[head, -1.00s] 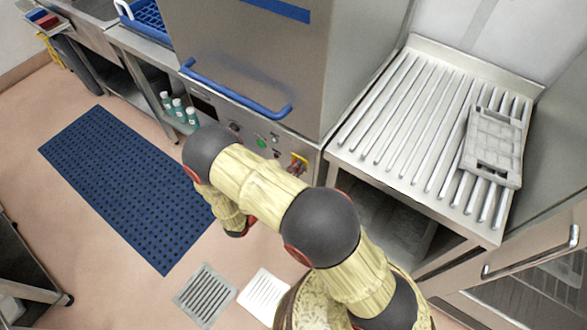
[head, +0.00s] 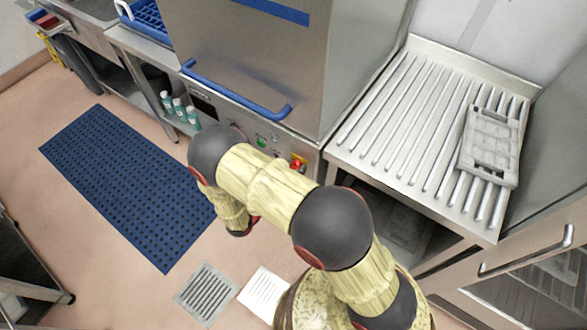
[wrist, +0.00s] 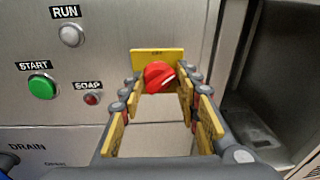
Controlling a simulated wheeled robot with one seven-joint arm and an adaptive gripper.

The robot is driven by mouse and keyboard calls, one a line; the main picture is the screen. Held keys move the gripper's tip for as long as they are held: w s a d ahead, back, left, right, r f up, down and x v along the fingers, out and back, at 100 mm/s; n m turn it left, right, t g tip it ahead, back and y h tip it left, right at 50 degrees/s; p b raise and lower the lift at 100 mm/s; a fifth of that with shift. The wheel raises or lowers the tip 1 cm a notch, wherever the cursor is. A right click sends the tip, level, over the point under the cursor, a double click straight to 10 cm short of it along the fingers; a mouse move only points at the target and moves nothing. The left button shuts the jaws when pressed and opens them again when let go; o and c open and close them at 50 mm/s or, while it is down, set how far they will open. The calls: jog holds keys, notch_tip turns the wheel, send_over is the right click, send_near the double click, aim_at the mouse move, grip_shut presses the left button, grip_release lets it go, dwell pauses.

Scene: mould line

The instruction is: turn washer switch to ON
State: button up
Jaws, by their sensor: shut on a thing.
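The washer switch (wrist: 159,76) is a red rotary knob on a yellow plate (wrist: 145,55) on the steel front panel. A white mark on the knob points to the lower right. The small lettering on the plate is too small to read surely. The switch also shows in the head view (head: 298,163), low on the machine's right front corner. My gripper (wrist: 160,84) is shut on the knob, with one finger at its left and one at its right.
Left of the switch are a green START button (wrist: 42,87), a RUN lamp (wrist: 72,35) and a small red SOAP button (wrist: 91,99). The blue door handle (head: 235,92) is above. A ribbed drain table (head: 400,130) with a grey tray (head: 491,147) stands at right.

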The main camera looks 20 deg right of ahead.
jog(key=shift+w+a+r+m+t+y+b, duration=0.1)
jog(key=shift+m+t+y+b, duration=0.1)
jog(key=shift+m, duration=0.9)
jog(key=shift+w+a+r+m+t+y+b, duration=0.15)
jog(key=shift+m+b, duration=0.1)
jog(key=shift+m, duration=0.85)
jog(key=shift+w+f+m+t+y+b, duration=0.1)
jog(key=shift+m+b, duration=0.1)
jog(key=shift+m, duration=0.9)
jog(key=shift+r, duration=0.15)
jog(key=o, duration=0.7)
jog(key=shift+o, duration=1.7)
jog(key=shift+s+f, duration=0.2)
jog(key=v, duration=1.1)
jog(key=shift+s+a, duration=0.15)
jog(key=shift+a, duration=0.25)
